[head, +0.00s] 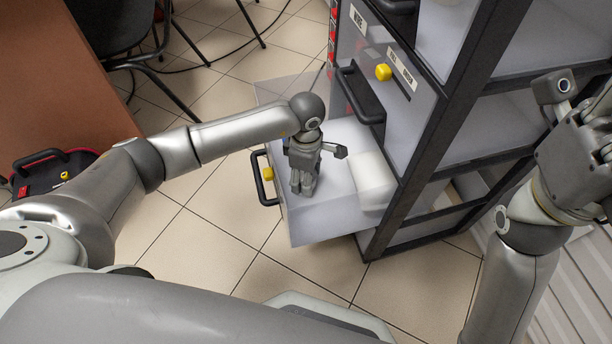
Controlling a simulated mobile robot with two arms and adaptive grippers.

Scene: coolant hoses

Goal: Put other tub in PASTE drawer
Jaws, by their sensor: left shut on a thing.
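An open drawer (330,222) with pale, see-through walls is pulled out from the cabinet; no name on it can be read from here. A white rounded tub (372,182) lies at the drawer's cabinet end. My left gripper (302,188) points down inside the drawer's outline, left of that tub and apart from it. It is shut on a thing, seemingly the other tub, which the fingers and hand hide. My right gripper (598,150) is at the right edge, partly cut off, and its fingers do not show clearly.
The drawer's black handle (264,178) is on its left side. Above it, a closed drawer has a black handle (360,95) and a yellow knob (383,72). Tiled floor is clear below the drawer.

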